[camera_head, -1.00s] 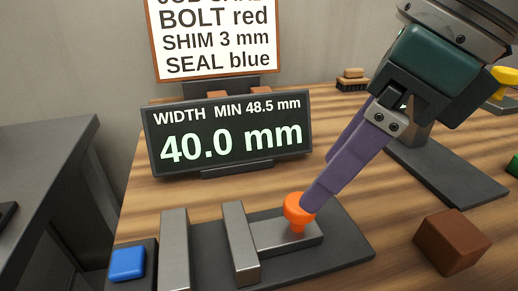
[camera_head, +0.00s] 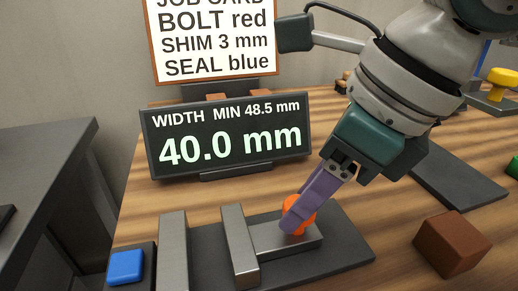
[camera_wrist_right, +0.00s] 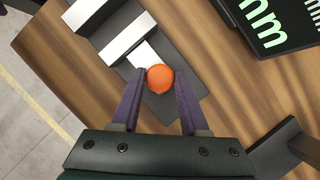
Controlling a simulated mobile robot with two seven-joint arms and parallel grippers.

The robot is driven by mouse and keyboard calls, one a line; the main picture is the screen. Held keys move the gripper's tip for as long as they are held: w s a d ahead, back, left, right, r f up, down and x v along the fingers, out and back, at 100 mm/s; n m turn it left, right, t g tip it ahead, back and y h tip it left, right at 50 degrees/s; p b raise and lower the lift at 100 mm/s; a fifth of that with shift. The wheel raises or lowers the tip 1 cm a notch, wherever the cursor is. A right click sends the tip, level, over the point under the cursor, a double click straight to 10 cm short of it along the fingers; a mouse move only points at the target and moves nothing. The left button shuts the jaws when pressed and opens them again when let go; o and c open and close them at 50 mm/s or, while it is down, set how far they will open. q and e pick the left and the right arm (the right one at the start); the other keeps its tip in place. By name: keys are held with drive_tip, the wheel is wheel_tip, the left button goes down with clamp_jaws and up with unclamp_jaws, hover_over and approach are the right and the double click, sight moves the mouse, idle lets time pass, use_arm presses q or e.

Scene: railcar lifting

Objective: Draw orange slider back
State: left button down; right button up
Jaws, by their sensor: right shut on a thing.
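The orange slider (camera_head: 298,203) is a round knob on a grey metal block of the width gauge (camera_head: 345,247). My right gripper (camera_head: 293,222), with purple fingers, is shut on the knob; one finger covers part of it in the head view. In the right wrist view the orange slider (camera_wrist_right: 160,78) sits between the two fingertips of my right gripper (camera_wrist_right: 160,76). The display (camera_head: 228,137) reads 40.0 mm, with "WIDTH MIN 48.5 mm" above. Two upright grey jaws, one at the left (camera_head: 173,250) and one nearer the knob (camera_head: 240,246), stand apart. My left gripper is not in view.
A blue button (camera_head: 127,267) is at the front left. A brown block (camera_head: 452,244) lies right of the gauge. A job card (camera_head: 212,42) stands behind the display. A yellow knob (camera_head: 502,77) is at the far right. Bare wood lies between gauge and brown block.

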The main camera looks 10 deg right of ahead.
clamp_jaws()
idle(0.8)
